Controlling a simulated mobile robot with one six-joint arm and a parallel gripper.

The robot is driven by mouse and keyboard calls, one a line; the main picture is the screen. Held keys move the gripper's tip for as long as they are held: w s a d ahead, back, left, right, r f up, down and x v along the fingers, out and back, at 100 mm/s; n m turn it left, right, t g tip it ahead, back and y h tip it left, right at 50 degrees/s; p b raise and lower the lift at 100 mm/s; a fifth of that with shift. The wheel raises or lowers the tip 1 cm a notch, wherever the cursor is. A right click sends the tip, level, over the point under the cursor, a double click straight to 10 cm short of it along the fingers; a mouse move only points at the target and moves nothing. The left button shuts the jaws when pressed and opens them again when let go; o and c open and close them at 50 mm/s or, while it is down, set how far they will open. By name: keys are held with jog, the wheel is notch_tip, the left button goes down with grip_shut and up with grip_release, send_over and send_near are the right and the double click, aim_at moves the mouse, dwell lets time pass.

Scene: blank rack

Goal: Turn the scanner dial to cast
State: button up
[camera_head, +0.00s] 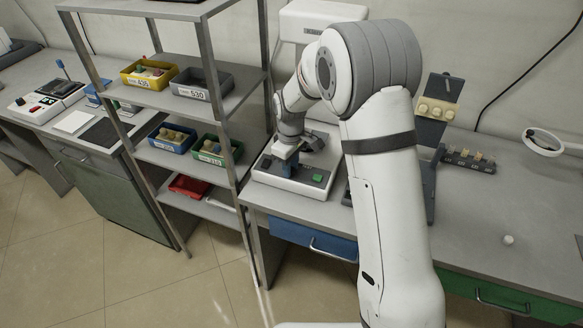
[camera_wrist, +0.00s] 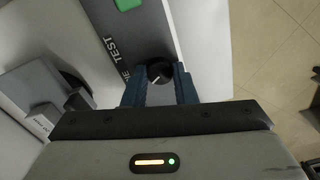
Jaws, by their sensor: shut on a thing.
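The scanner (camera_head: 320,185) is a white box with a dark panel and a green button (camera_head: 318,178), standing on the bench behind my arm. In the wrist view its dark panel (camera_wrist: 128,30) carries white lettering, of which "TEST" is readable. The round black dial (camera_wrist: 159,72) has a white pointer line and sits between my fingertips. My gripper (camera_wrist: 160,86) is shut on the dial, with one blue finger on each side. In the head view my gripper (camera_head: 286,160) reaches down onto the left part of the panel. A label reading cast cannot be made out.
A metal shelf rack (camera_head: 207,60) with labelled bins stands close on the left of my arm. A dark rack of small pieces (camera_head: 468,160) and a white ring-shaped thing (camera_head: 543,141) are on the bench to the right. The bench front on the right is mostly clear.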

jog(key=shift+n+b, duration=0.3)
jog(key=shift+n, duration=0.9)
jog(key=o, duration=1)
jog(key=shift+r, duration=3.9)
